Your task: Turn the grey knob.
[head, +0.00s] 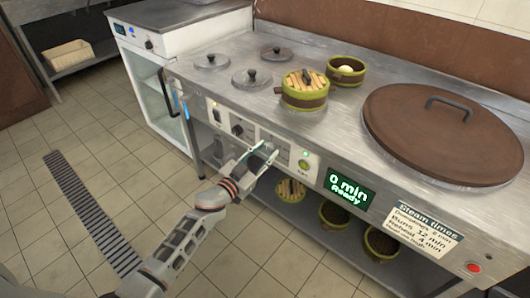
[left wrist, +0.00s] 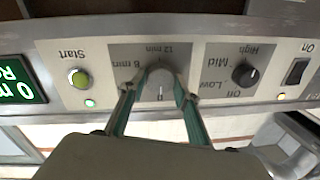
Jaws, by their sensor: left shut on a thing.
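The grey knob (left wrist: 161,83) is on the steamer's front panel, between a green start button and a black knob. A pale mark on it points down in the upside-down left wrist view. The labels 8 min and 12 min show around it; any other label is hidden by the fingers. My left gripper (left wrist: 161,93) is shut on the grey knob, one finger on each side. In the head view my left gripper (head: 264,152) reaches the panel from the lower left, and its fingers largely cover the knob. My right gripper is not in view.
The black knob (left wrist: 245,73), on switch (left wrist: 296,71) and green start button (left wrist: 79,79) are close by. The display (head: 348,190) reads 0 min Ready. A large brown lid (head: 440,130) and bamboo steamers (head: 305,90) are on the counter. Open floor lies in front.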

